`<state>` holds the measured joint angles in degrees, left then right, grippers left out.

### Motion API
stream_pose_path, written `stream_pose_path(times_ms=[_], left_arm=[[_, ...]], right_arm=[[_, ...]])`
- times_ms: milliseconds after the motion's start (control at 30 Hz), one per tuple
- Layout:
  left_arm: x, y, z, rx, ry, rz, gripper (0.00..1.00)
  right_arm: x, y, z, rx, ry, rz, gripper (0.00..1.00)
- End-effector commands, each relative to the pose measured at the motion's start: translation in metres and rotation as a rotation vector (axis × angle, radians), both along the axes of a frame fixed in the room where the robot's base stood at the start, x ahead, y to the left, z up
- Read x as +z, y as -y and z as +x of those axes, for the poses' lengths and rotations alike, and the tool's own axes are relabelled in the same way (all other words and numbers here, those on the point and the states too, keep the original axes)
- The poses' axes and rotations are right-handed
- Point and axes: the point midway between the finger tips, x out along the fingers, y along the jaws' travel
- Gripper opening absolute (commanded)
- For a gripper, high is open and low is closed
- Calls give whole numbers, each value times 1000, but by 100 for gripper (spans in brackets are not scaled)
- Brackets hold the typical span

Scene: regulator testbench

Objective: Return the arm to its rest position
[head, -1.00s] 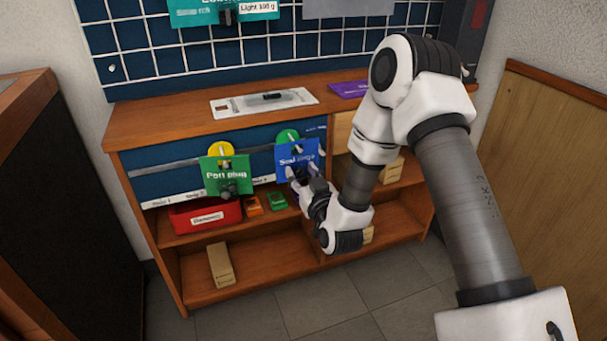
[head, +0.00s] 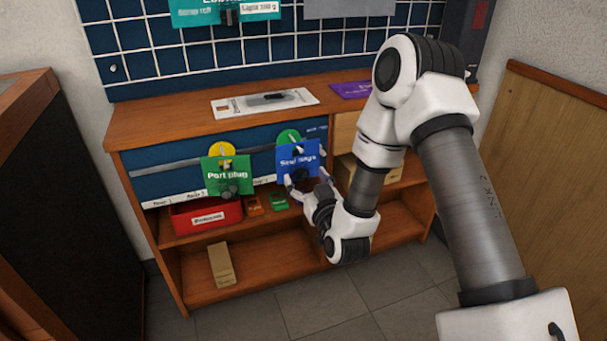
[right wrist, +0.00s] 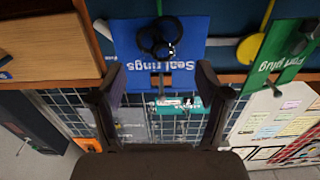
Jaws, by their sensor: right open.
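My right gripper (head: 306,178) is open in the head view, just below and in front of the blue "Seal rings" card (head: 298,157) on the rail. In the right wrist view the picture is upside down, and the open fingers (right wrist: 163,85) stand on either side below the same blue card (right wrist: 190,25). Black rings (right wrist: 158,40) hang at the card. My right arm reaches in from the lower right. My left gripper is not in view.
A green "Port plug" card (head: 226,176) hangs left of the blue one. A red bin (head: 206,214), an orange item (head: 254,206) and a green item (head: 279,202) sit on the shelf below. A wooden partition (head: 550,165) stands right of my arm. The floor in front is clear.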

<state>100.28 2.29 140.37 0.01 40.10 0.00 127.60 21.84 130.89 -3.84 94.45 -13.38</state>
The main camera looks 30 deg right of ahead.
Motion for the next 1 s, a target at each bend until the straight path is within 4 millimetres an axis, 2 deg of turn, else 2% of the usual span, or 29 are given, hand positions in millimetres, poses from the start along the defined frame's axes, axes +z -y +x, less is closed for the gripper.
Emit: stream_pose_path(times_ms=[100, 233, 467, 567, 667, 767, 800, 900, 1000], left_arm=[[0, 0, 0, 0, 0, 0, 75], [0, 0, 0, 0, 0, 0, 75], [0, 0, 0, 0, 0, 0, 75], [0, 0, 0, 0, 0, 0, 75], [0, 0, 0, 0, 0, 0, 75], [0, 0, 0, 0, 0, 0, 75], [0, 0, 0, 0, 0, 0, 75], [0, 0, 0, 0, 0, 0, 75], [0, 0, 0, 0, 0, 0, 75]], right_arm=[[-1, -6, -25, 0, -5, 2, 75], [-1, -11, -45, 0, -3, 1, 75], [0, -13, -53, 0, 1, 0, 75], [-8, -14, -55, 2, -18, -1, 75], [-45, -28, -63, 42, -103, -27, 75], [-110, -56, -83, 122, -287, -58, 75], [-141, -68, -96, 157, -391, -53, 75], [-211, -91, -139, 226, -667, -20, 75], [-260, -106, -187, 260, -916, 24, 75]])
